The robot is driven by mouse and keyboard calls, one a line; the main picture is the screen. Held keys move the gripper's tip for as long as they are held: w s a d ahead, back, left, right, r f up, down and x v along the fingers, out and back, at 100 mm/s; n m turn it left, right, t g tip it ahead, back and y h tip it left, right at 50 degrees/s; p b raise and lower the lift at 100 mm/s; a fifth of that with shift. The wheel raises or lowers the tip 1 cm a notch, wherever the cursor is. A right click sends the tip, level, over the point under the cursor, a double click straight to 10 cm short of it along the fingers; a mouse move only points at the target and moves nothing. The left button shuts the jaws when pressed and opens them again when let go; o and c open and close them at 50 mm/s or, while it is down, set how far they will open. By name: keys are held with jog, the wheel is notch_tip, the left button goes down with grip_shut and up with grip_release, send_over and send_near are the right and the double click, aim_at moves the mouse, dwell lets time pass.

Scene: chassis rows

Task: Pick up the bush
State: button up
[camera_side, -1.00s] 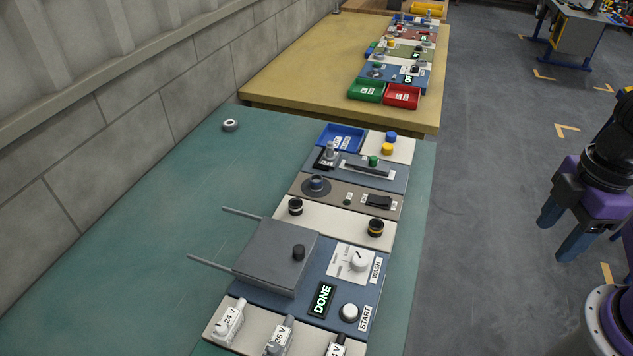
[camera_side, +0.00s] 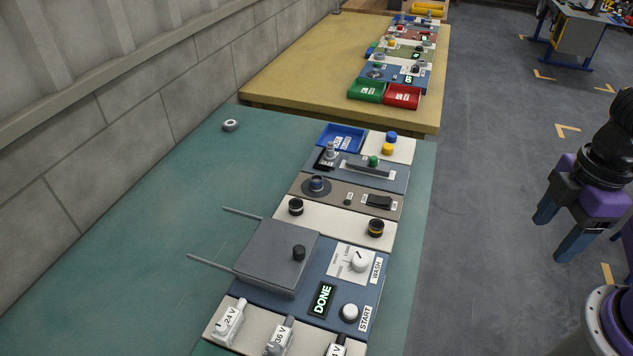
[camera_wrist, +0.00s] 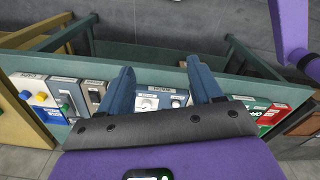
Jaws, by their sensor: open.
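A small grey ring with a dark centre (camera_side: 230,125), which looks like the bush, lies on the green table (camera_side: 170,210) near its far end by the wall. My gripper (camera_side: 556,236) is open and empty, over the floor to the right of the table and far from the grey ring. In the wrist view my gripper (camera_wrist: 163,76) has its two blue fingers apart, with panels beyond them. The grey ring is not clear there.
A row of panels runs along the table's right side, with a grey lidded box (camera_side: 275,255), a blue tray (camera_side: 341,138) and a START button (camera_side: 349,312). The display (camera_side: 321,300) reads DONE. The table's left part is clear. A yellow table (camera_side: 300,75) stands behind.

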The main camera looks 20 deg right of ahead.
jog(key=w+a+n+t+h, duration=0.1)
jog(key=w+a+n, duration=0.3)
jog(key=w+a, duration=0.5)
jog(key=w+a+n+t+h, duration=0.1)
jog(key=w+a+n, duration=0.3)
jog(key=w, duration=0.9)
jog(key=w+a+n, duration=0.3)
jog(key=w+a, duration=0.6)
jog(key=w, duration=0.3)
jog(key=n+t+h, duration=0.1)
jog(key=n+h, duration=0.1)
jog(key=n, duration=0.1)
send_near(317, 180)
jog(key=shift+x, duration=3.85)
jog(key=c, duration=1.2)
grip_shut()
jog(key=shift+r, duration=0.2)
